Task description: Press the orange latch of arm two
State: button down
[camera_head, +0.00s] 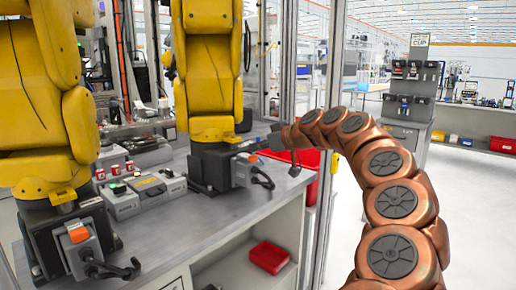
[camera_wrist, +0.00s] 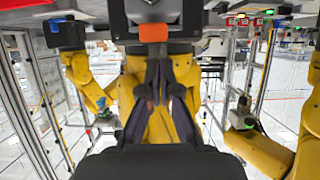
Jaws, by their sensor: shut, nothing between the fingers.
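Two yellow arms stand on dark bases on the grey bench. The farther yellow arm (camera_head: 208,85) has a small orange latch (camera_head: 232,140) on its base. An orange latch (camera_wrist: 153,33) also shows in the wrist view, just above my fingertips in the picture. My gripper (camera_head: 258,144) is at the right side of the farther arm's base, close to that latch. In the wrist view my gripper (camera_wrist: 157,68) has its dark fingers together and empty. I cannot tell whether the fingertips touch the latch. The nearer yellow arm (camera_head: 60,100) has its own orange latch (camera_head: 78,232).
Grey control boxes (camera_head: 155,190) with buttons sit on the bench between the arms. A red bin (camera_head: 269,257) is on the shelf below. A metal frame post (camera_head: 325,180) stands at the bench's right end. Black cable connectors stick out from both bases.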

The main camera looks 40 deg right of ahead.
jog(key=shift+s, duration=0.5)
jog(key=shift+s+b, duration=0.1)
jog(key=shift+b, duration=0.25)
